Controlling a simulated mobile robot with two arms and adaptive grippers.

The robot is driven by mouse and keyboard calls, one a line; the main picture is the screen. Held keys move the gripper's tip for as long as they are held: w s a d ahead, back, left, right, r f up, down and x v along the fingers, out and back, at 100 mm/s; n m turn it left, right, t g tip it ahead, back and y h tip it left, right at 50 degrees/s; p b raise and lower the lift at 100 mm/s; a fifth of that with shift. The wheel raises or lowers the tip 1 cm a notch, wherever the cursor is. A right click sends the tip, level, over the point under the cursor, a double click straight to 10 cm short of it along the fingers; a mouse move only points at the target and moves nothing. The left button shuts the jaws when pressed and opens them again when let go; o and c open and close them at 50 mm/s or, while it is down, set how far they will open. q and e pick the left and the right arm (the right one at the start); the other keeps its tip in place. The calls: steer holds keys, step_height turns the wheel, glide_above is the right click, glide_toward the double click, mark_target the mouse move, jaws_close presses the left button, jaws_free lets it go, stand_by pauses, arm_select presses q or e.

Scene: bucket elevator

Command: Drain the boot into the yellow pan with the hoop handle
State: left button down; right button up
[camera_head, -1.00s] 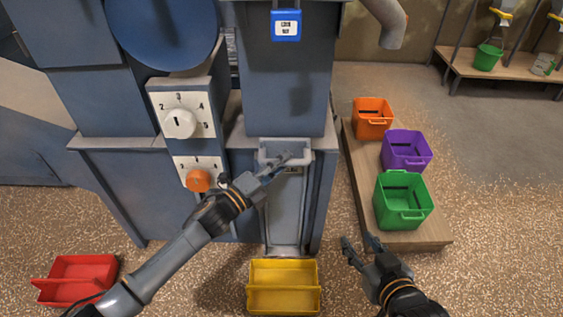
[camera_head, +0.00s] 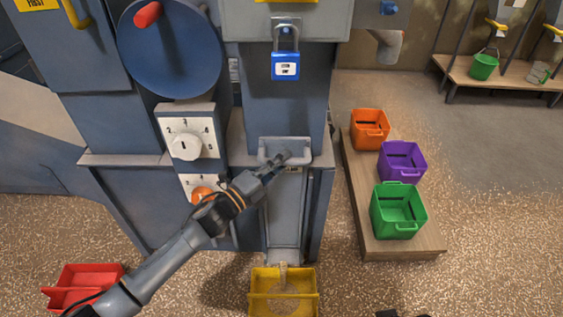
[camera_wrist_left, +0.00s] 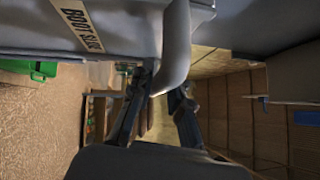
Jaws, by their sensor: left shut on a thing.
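The boot slide has a pale grey handle (camera_head: 298,146) on the front of the blue-grey casing. My left gripper (camera_head: 275,165) is shut on this handle. In the left wrist view its fingers (camera_wrist_left: 160,85) are on either side of the grey handle (camera_wrist_left: 176,45), beside the "BOOT SLIDE" label (camera_wrist_left: 76,22). Tan grain comes out of the chute (camera_head: 283,256) at the casing's foot. It falls into the yellow pan (camera_head: 312,298) on the floor right below, and grain lies in the pan. A bar crosses the pan. Only a dark tip of my right gripper (camera_head: 405,314) shows at the bottom edge.
A red pan (camera_head: 88,278) lies on the floor at left. Orange (camera_head: 370,128), purple (camera_head: 402,160) and green (camera_head: 399,209) bins stand on a low wooden platform (camera_head: 370,228) at right. A blue padlock (camera_head: 286,66) hangs above the handle.

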arm_select(q)
steer(key=shift+r, duration=0.25)
steer(key=c, duration=1.3)
jaws_free()
steer(key=shift+o, duration=0.2)
steer(key=shift+f, duration=0.15)
steer(key=v, duration=1.2)
steer(key=shift+f, duration=0.2)
